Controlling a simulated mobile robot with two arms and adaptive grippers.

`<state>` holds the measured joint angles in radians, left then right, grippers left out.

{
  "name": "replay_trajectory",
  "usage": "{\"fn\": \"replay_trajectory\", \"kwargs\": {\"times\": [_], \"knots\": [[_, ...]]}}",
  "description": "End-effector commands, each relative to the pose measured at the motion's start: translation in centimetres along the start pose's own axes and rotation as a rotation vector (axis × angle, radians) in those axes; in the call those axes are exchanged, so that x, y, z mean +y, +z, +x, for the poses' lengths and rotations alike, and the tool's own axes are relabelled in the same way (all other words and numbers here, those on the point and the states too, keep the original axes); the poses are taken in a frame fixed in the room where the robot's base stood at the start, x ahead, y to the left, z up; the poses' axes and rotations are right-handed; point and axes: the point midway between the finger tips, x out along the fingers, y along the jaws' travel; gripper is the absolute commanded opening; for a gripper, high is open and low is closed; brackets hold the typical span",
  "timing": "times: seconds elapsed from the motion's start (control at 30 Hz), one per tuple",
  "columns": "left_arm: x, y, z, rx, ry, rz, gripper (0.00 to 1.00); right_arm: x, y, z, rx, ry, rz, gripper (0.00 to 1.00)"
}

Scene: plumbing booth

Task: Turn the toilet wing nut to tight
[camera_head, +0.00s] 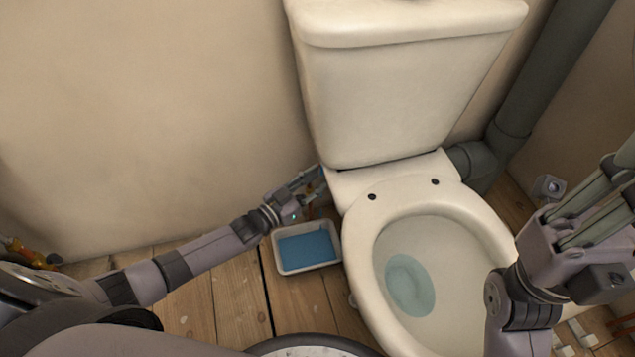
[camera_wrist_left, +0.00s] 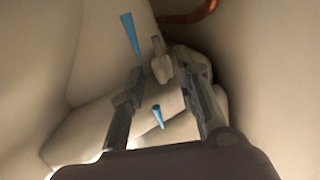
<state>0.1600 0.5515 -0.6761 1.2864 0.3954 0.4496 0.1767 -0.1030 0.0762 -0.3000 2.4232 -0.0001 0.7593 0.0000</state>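The toilet (camera_head: 395,95) fills the middle and right of the head view. My left gripper (camera_head: 312,180) reaches under the left edge of the tank, close to the wall. In the left wrist view a small pale piece that looks like the wing nut (camera_wrist_left: 161,65) lies between the fingertips of my left gripper (camera_wrist_left: 158,68). The fingers stand apart on either side of it; whether one touches it I cannot tell. In the head view the wing nut is hidden. My right gripper (camera_head: 620,185) is at the right edge, its fingertips cut off by the frame.
A white tray (camera_head: 276,262) with blue liquid stands on the wooden floor below my left gripper. Two blue drop-like shapes (camera_wrist_left: 131,35) (camera_wrist_left: 158,116) and a copper pipe (camera_wrist_left: 190,14) show in the left wrist view. A grey waste pipe (camera_head: 535,85) rises at the right.

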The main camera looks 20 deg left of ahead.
Motion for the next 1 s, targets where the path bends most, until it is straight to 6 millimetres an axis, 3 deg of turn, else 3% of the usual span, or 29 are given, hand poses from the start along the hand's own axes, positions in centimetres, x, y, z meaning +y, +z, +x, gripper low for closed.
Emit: {"fn": "replay_trajectory", "kwargs": {"times": [0.37,0.8,1.0], "knots": [[-0.03,-0.02,0.61,-0.001,0.000,0.000,0.29,-0.02,0.01,0.19,0.007,-0.003,-0.001,0.00],[-0.04,-0.02,0.58,-0.001,0.000,0.001,0.00,-0.03,0.03,0.18,0.007,-0.003,-0.001,0.00],[-0.05,-0.02,0.58,-0.001,0.000,0.001,0.00,-0.03,0.02,0.17,0.007,-0.003,0.000,0.00]]}}
